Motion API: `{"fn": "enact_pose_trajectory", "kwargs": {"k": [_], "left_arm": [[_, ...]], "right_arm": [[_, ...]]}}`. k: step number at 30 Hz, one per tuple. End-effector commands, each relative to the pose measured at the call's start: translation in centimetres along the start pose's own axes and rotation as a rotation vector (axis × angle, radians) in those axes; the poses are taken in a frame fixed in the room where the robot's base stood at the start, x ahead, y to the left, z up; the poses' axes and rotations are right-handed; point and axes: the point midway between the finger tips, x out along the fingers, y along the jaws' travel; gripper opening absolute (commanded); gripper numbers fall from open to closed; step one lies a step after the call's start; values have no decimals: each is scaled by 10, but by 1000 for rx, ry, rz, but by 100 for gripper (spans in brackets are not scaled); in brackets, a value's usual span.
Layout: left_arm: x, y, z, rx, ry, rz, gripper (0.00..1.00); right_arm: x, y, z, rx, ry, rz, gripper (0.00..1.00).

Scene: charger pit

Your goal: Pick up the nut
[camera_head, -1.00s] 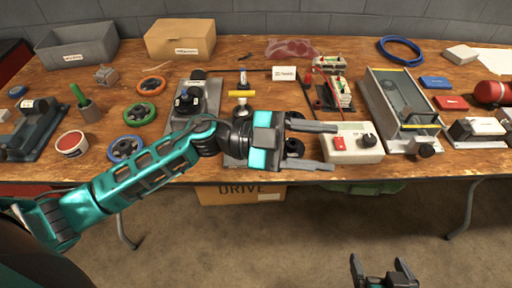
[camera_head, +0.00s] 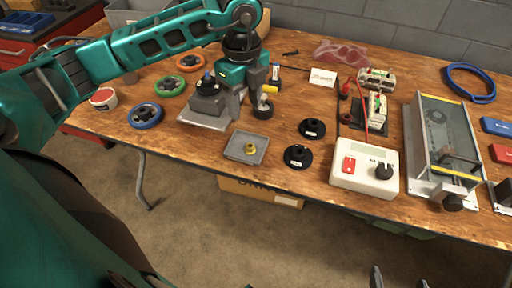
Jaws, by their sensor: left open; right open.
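A small brass-coloured piece (camera_head: 250,148), which looks like the nut, sits on a square grey plate (camera_head: 236,152) near the table's front edge. My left gripper (camera_head: 250,104) points down behind the plate, apart from the brass piece. It is open, with nothing seen between its fingers. It stands beside a grey block fixture with a black top (camera_head: 208,88) and in front of part of a small upright device with a yellow band (camera_head: 271,90). My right gripper (camera_head: 399,281) shows only its fingertips at the bottom edge, open, below table height and empty.
Two black flanged discs (camera_head: 298,156) (camera_head: 312,128) lie right of the plate. A white control box (camera_head: 363,168) with a red switch and a clear-covered fixture (camera_head: 440,145) stand further right. Coloured handwheels (camera_head: 146,115) lie left. Table between plate and handwheels is partly clear.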

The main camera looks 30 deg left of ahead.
Motion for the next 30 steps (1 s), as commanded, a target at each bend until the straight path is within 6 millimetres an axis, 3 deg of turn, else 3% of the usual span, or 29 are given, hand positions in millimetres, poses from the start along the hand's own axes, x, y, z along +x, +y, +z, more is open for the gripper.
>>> {"fn": "enact_pose_trajectory", "kwargs": {"k": [12, 20, 30], "left_arm": [[68, 1, 0, -5, -4, 4, 53], [83, 0, -3, -3, -4, 3, 53], [127, -2, -11, -4, -4, 4, 53]], "right_arm": [[3, -4, 0, 6, 8, -9, 96], [4, -4, -1, 6, 8, -10, 96], [8, -6, 4, 7, -2, -14, 96]]}}
